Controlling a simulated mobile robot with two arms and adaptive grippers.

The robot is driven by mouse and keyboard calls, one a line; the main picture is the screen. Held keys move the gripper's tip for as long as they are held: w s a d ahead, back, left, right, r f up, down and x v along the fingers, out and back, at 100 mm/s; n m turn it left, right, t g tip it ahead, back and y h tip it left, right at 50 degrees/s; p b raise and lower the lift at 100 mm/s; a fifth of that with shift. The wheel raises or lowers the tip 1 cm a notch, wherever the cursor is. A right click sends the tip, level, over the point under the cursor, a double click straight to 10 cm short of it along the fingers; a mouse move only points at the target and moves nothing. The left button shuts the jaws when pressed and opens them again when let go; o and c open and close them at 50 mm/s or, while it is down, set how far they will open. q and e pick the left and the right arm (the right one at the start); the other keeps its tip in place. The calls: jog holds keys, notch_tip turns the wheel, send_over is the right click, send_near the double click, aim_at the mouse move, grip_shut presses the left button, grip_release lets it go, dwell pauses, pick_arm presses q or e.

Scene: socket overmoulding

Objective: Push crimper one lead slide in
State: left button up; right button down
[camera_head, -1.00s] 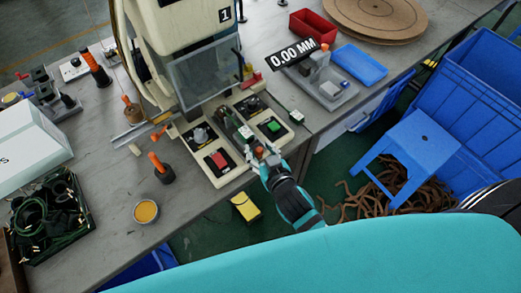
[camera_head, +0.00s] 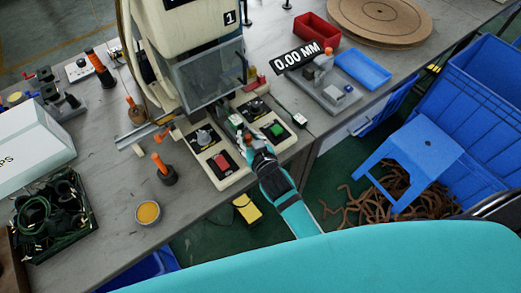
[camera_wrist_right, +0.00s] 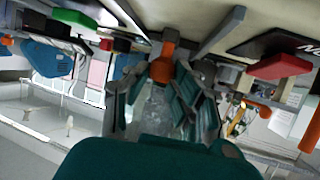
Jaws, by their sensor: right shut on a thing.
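Crimper one (camera_head: 190,35) is the cream press marked "1", with a clear guard (camera_head: 210,75) at its front. Its lead slide (camera_head: 236,122) runs between the panel with the red button (camera_head: 222,160) and the panel with the green button (camera_head: 277,129). My right gripper (camera_head: 252,140) is at the near end of the slide, partly hiding it. In the right wrist view, the gripper's fingers (camera_wrist_right: 160,95) are shut around an orange knob (camera_wrist_right: 162,70) at the slide's end. My left gripper is not in view.
A 0.00 MM gauge stand (camera_head: 326,88), a blue tray (camera_head: 361,68) and a red bin (camera_head: 315,30) are right of the press. An orange-handled tool (camera_head: 165,172) and a yellow tin (camera_head: 148,212) stand left. A blue stool (camera_head: 420,150) is beyond the bench edge.

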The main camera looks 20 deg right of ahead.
aim_at(240, 128)
jog(key=w, duration=0.1)
jog(key=w+a, duration=0.1)
jog(key=w, duration=0.1)
jog(key=shift+w+f, duration=0.1)
jog(key=shift+w+a, duration=0.1)
jog(key=shift+r, duration=0.2)
jog(key=c, duration=1.5)
grip_release()
jog(key=o, duration=0.4)
jog(key=shift+w+f, duration=0.1)
jog(key=a+v, duration=0.1)
jog(key=v, duration=1.1)
jog(key=shift+d, duration=0.45)
